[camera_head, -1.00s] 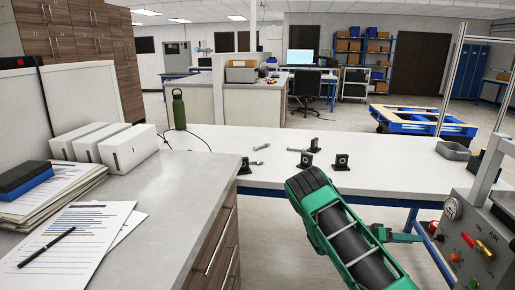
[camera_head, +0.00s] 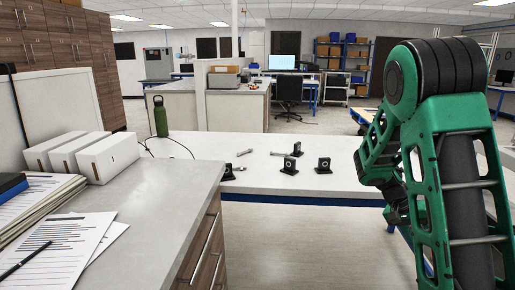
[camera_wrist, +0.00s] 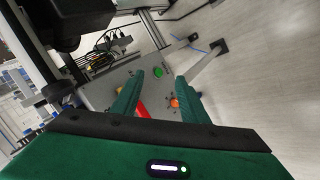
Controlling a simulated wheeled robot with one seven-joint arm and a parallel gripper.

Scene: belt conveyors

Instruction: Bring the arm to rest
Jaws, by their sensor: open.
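My green arm is folded up at the right of the head view, its dark joint high and its links hanging down. My gripper (camera_wrist: 150,97) shows in the wrist view as two green fingers, apart, with nothing held between them. Behind the fingers is a grey control panel (camera_wrist: 97,92) with a green button (camera_wrist: 158,72), an orange button (camera_wrist: 174,103) and a red part. The fingertips look apart from it, but the distance is hard to tell. In the head view the fingers are hidden or cannot be made out.
A white table (camera_head: 330,185) ahead holds small black brackets (camera_head: 323,165) and metal tools. Open floor (camera_head: 300,240) lies between counter and arm.

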